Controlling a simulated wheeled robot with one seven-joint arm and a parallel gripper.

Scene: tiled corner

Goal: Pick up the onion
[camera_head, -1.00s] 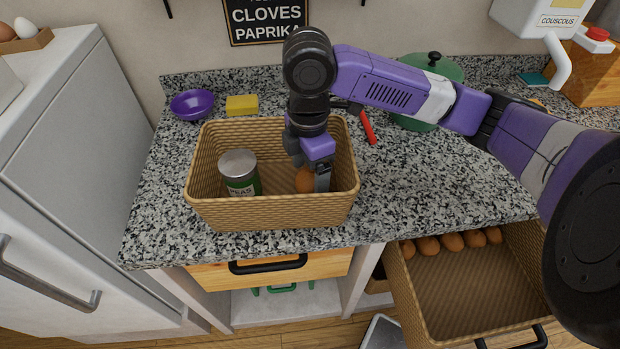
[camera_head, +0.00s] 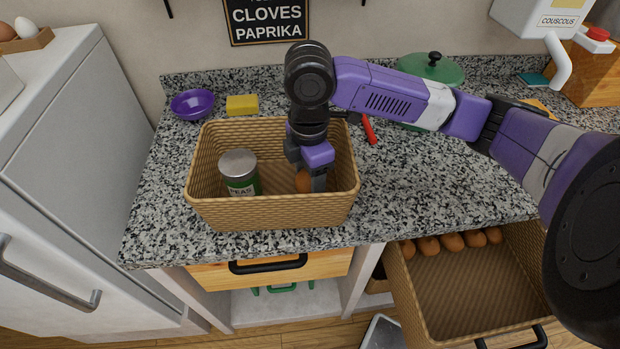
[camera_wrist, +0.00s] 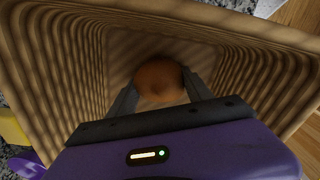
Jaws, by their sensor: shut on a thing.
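An orange-brown onion (camera_head: 302,181) is low in the right part of a wicker basket (camera_head: 270,214) on the counter. My gripper (camera_head: 312,186) reaches straight down into the basket and is shut on the onion, partly hiding it in the head view. In the wrist view the onion (camera_wrist: 159,80) shows between the two fingers of my gripper (camera_wrist: 160,95), with the basket walls around it. I cannot tell whether the onion touches the basket floor.
A can of peas (camera_head: 240,174) stands in the basket left of my gripper. Behind are a purple bowl (camera_head: 193,104), yellow sponge (camera_head: 242,105) and green pot (camera_head: 432,70). An open drawer (camera_head: 455,275) with several brown round items is at lower right.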

